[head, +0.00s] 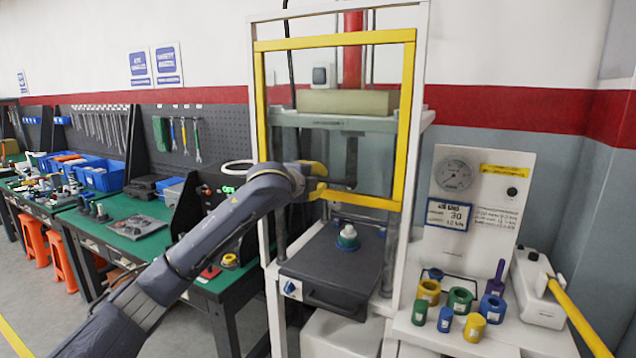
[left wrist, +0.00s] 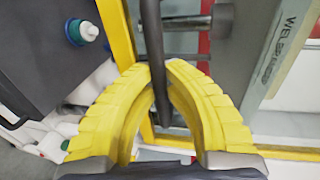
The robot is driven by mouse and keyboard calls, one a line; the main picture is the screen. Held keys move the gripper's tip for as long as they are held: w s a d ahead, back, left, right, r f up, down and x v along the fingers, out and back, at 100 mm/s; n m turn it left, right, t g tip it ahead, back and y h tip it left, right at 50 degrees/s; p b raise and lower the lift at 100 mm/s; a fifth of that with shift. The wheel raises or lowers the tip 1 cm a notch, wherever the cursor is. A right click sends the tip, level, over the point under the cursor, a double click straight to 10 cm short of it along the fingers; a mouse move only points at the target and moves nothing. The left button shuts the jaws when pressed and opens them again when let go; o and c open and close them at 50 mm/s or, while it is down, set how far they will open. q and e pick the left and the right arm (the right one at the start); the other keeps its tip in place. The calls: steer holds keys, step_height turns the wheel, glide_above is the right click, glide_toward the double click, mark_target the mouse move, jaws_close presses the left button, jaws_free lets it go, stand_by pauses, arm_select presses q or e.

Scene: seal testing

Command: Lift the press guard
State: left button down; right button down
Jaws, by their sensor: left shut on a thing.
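The press guard (head: 410,115) is a clear panel in a yellow frame on the front of the white press. Its bottom bar is well above the dark press bed (head: 335,262), leaving a gap. My left gripper (head: 322,183), with yellow fingers, is at the lower part of the guard. It is shut on the guard's dark handle bar (head: 341,183). In the left wrist view the bar (left wrist: 154,45) runs between the yellow fingers (left wrist: 163,100), and the yellow frame is close beside them. My right gripper is in neither view.
A white-and-green part (head: 347,237) sits on the press bed. At right stand a gauge panel (head: 470,195), several coloured rings and cylinders, and a white device with a yellow lever (head: 575,315). A green workbench (head: 125,240) is at left.

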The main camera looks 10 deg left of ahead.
arm_select(q)
steer(key=c, duration=1.4)
jaws_free()
steer(key=v, duration=1.2)
